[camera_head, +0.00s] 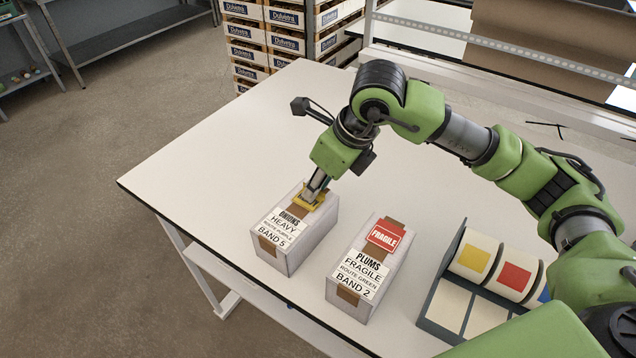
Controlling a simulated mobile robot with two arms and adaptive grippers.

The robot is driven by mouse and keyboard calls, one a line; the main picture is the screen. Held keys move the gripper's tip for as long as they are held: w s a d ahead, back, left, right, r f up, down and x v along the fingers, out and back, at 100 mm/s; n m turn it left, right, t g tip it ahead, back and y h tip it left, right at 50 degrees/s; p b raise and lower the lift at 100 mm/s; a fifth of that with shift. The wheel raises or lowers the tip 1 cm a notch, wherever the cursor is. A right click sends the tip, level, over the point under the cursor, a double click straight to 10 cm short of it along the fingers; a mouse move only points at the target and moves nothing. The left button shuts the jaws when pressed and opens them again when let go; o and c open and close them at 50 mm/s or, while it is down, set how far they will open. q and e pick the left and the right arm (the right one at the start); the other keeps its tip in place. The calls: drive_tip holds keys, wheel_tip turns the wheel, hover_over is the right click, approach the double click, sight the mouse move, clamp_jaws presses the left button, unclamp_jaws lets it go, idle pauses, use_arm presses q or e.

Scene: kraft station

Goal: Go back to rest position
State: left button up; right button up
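My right arm reaches in from the right, and its gripper (317,186) points down at the top of the onions box (293,234). A yellow piece (309,202), like a label, shows at the fingertips on the box's tape. I cannot tell whether the fingers are closed on it or only touch it. The onions box reads HEAVY, BAND 5. Beside it stands the plums box (388,272), reading FRAGILE, BAND 2, with a red FRAGILE label (385,235) on top. My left gripper is not in view.
A grey dispenser (445,289) with yellow, red and blue-marked rolls stands right of the boxes. The white table (220,165) is clear at left and behind. Stacked crates (284,45) stand beyond it. A rail and brown cardboard (545,45) are at the back right.

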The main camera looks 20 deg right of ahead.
drive_tip(key=shift+r+p, duration=1.05)
drive_tip(key=shift+r, duration=1.2)
